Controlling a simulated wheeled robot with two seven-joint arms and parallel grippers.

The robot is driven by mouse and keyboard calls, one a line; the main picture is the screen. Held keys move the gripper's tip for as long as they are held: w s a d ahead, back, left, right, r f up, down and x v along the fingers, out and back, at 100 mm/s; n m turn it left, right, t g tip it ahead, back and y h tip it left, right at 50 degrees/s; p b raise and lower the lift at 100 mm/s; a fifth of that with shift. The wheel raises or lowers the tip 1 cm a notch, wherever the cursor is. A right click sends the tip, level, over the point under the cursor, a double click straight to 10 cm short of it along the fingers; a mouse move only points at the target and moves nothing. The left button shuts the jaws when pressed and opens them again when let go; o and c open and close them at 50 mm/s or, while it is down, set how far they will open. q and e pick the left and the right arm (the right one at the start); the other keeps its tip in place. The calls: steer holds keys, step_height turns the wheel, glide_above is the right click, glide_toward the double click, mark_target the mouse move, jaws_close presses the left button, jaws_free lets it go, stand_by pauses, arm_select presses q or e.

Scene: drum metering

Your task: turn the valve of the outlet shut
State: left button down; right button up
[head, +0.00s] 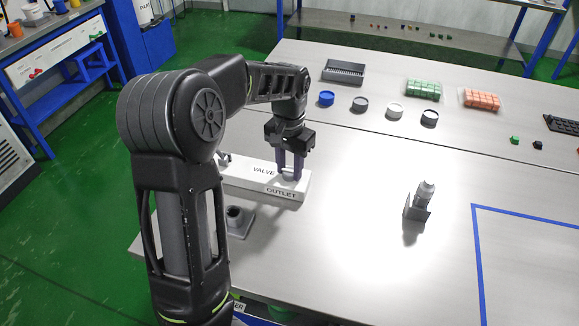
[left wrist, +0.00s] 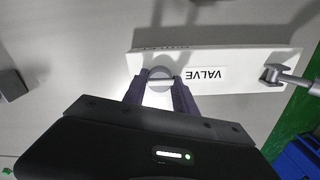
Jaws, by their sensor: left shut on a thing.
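A white block (head: 240,177) with the labels VALVE and OUTLET lies near the left side of the table. It also shows in the left wrist view (left wrist: 225,60). My left gripper (head: 290,172) points down over its right end, by the OUTLET label. In the left wrist view the two fingers of my left gripper (left wrist: 161,84) stand either side of a light valve bar (left wrist: 160,82) on a round grey base. The gripper is shut on this bar, which lies across the gap between the fingers. My right gripper is not in view.
A grey stand (head: 238,222) is in front of the block. A small grey bottle-like thing (head: 425,192) stands to the right. Several round pots, a black tray (head: 344,72), green blocks (head: 423,90) and orange blocks (head: 482,98) are farther back. Blue tape (head: 476,255) marks an area at right.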

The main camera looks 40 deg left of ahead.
mark_target(289, 171)
arm_select(q)
steer(key=c, duration=1)
jaws_free()
step_height(289, 171, up, 8)
steer(key=shift+f, duration=0.1)
steer(key=shift+f, duration=0.1)
